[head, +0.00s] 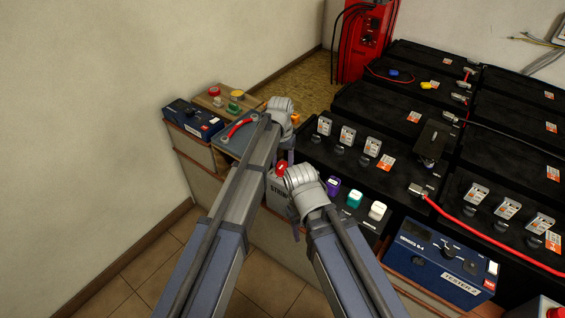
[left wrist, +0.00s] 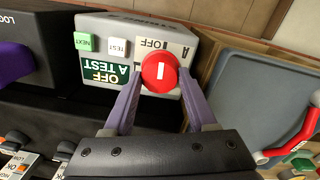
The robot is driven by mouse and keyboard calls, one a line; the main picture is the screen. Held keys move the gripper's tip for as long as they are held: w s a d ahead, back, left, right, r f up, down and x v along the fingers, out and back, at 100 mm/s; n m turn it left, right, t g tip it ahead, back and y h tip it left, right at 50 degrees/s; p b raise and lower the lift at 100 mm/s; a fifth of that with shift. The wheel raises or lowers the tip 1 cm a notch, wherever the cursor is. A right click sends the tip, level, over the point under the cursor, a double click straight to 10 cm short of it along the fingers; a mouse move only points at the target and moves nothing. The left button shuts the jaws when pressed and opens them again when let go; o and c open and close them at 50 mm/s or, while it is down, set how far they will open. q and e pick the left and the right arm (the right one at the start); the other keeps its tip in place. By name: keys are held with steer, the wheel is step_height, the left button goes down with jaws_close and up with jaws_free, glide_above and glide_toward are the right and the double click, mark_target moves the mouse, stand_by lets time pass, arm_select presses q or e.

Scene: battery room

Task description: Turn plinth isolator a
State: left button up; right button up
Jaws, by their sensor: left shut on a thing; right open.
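The red round knob (left wrist: 160,72) of the isolator has a short white bar on its face. It sits on a grey box (left wrist: 205,50) with a white OFF label and a green "OFF A TEST" label (left wrist: 108,72). In the head view the red knob (head: 281,168) shows on top of the grey box (head: 277,194), partly hidden by my arms. My left gripper (left wrist: 160,80) is shut on the knob, one finger on each side. My right gripper (head: 304,182) is just right of the box; its fingers are largely hidden in the head view.
Black battery blocks (head: 380,105) with tags fill the right. A blue tester (head: 440,262) stands at front right. Small purple (head: 333,187), teal and white blocks stand right of the box. A grey tray (head: 236,139) with a red handle lies left.

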mark_target(282, 165)
arm_select(q)
steer(key=shift+m, duration=0.6)
steer(key=o, duration=1.4)
steer(key=shift+c, duration=0.2)
steer(key=shift+r, duration=0.1)
step_height(282, 165, up, 8)
steer(key=p, duration=0.8)
steer(key=shift+a, duration=0.1)
steer(key=shift+w+f, duration=0.1)
steer(key=shift+f, duration=0.1)
